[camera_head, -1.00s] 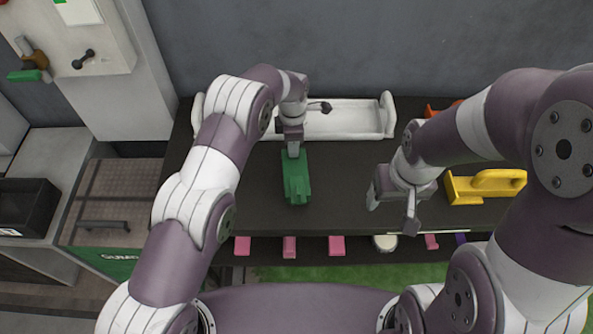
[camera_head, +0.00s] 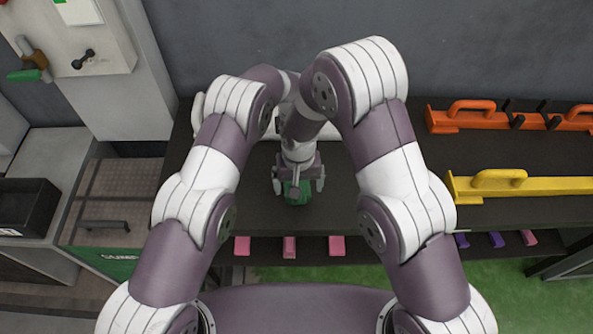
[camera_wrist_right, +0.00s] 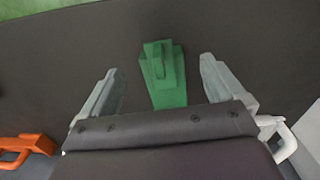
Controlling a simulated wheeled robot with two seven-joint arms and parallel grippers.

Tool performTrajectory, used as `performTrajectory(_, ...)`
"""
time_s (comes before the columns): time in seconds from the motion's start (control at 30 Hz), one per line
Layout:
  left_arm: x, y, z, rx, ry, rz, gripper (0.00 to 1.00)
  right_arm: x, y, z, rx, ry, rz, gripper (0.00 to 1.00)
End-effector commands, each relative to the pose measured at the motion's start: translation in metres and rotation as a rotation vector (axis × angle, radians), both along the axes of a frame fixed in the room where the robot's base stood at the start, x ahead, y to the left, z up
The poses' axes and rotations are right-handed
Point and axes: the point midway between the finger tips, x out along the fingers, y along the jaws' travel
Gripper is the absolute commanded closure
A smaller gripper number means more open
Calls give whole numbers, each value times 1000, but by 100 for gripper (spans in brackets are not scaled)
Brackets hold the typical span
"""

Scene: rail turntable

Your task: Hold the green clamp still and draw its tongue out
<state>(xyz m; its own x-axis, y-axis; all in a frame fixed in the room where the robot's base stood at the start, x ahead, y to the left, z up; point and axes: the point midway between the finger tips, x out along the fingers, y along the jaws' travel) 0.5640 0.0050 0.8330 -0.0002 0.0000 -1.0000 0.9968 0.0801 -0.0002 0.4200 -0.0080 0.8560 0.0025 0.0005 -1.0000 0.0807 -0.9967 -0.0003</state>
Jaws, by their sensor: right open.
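The green clamp (camera_head: 297,196) lies on the dark table, mostly hidden under my right gripper in the head view. In the right wrist view the clamp (camera_wrist_right: 165,88) lies between the fingers, with a narrower raised piece at its far end. My right gripper (camera_head: 298,185) points down over the clamp. Its fingers stand apart on either side with a gap to the clamp, as the right wrist view shows (camera_wrist_right: 160,72). My left arm reaches to the back of the clamp, but its gripper is hidden behind my right arm.
A yellow handled piece (camera_head: 530,186) and an orange handled piece (camera_head: 480,119) lie at the right of the table. A white holder (camera_head: 198,108) at the back is mostly covered by my arms.

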Motion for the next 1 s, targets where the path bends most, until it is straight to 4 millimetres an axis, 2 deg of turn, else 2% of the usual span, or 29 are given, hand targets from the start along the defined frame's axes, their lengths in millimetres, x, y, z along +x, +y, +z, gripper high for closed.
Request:
performTrajectory(0.1,0,0,0,0,0,1,100,-1,-1,-20,-1,4,0,4)
performTrajectory(0.3,0,1,0,0,0,1,100,0,0,-40,0,3,0,4)
performTrajectory(0.63,0,1,0,0,0,1,100,0,-1,-44,0,3,0,4)
performTrajectory(0.87,0,1,0,0,-1,1,100,0,-1,-43,0,3,0,79)
performTrajectory(0.9,0,1,0,0,-1,1,100,0,-1,-43,0,3,0,92)
performTrajectory(1.0,0,1,0,0,-1,1,100,0,-1,-43,0,3,0,95)
